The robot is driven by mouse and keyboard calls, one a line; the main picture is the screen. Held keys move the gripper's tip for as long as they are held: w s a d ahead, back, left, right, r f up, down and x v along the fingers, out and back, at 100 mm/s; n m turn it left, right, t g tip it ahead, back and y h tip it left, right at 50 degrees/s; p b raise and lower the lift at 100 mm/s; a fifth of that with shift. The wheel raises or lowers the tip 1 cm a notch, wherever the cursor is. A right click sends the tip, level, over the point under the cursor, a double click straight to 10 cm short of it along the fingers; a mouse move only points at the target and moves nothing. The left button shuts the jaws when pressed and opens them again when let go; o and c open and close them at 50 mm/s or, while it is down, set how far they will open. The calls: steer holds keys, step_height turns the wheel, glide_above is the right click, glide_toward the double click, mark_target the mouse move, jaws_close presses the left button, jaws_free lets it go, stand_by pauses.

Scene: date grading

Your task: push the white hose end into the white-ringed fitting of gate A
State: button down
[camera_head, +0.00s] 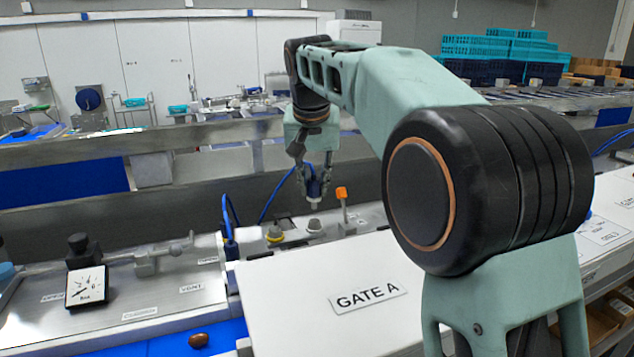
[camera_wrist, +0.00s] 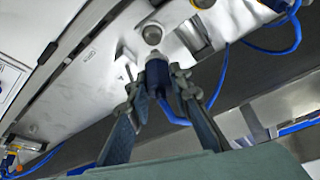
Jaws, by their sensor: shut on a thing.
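My gripper (camera_head: 315,184) is shut on the white hose end (camera_head: 314,190), a dark blue plug with a pale tip and ring, with a blue hose trailing from it. The plug points down, above the white-ringed fitting (camera_head: 314,227) on gate A's metal deck, with a visible gap between them. In the wrist view my gripper (camera_wrist: 156,82) clasps the hose end (camera_wrist: 157,72) from both sides. The round fitting (camera_wrist: 153,34) lies just beyond its tip, apart from it. The fitting's bore is hard to make out.
A yellow-ringed fitting (camera_head: 275,235) stands just left of the white-ringed one. An orange-topped lever (camera_head: 342,194) stands close on the right. Another blue hose (camera_head: 229,222) rises at the left. The white GATE A cover (camera_head: 300,318) is in front; a gauge (camera_head: 86,287) stands far left.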

mark_target(314, 200)
steer(key=shift+f, duration=0.15)
stand_by(0.3)
steer(key=shift+f+b, duration=0.8)
steer(key=shift+f, duration=0.15)
steer(key=shift+f+b, duration=0.7)
steer(key=shift+f, duration=0.8)
stand_by(1.7)
steer(key=c, duration=2.5)
jaws_free()
steer(key=shift+o, duration=0.2)
steer(key=o, duration=0.8)
steer(key=shift+o, duration=0.6)
